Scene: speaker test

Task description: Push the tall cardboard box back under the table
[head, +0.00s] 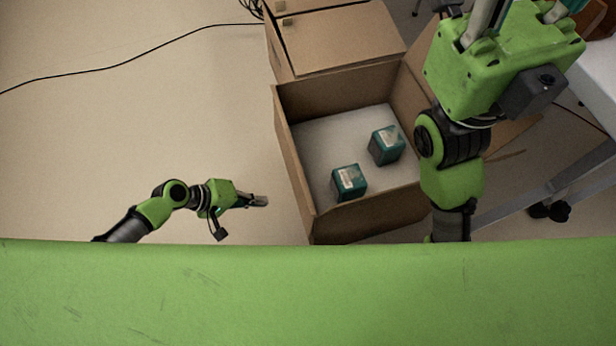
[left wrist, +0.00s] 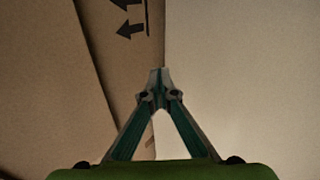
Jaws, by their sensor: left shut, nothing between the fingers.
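An open brown cardboard box (head: 298,170) stands on the floor in the middle of the head view. Two small teal boxes (head: 349,182) (head: 386,145) lie on its pale bottom. A closed cardboard box (head: 340,40) stands directly behind it. I cannot tell which one is the tall box. My left gripper (head: 262,201) is shut and empty, just left of the open box. In the left wrist view its fingertips (left wrist: 159,75) meet near the edge of a cardboard surface (left wrist: 120,60) with printed arrows; contact is unclear. My right gripper is at the upper right, its fingertips outside the picture.
A white table (head: 598,85) shows at the right edge, with a grey frame (head: 530,195) and black casters (head: 550,210) below. A black cable (head: 130,65) runs across the floor at the upper left. The floor (head: 130,130) left of the boxes is otherwise clear.

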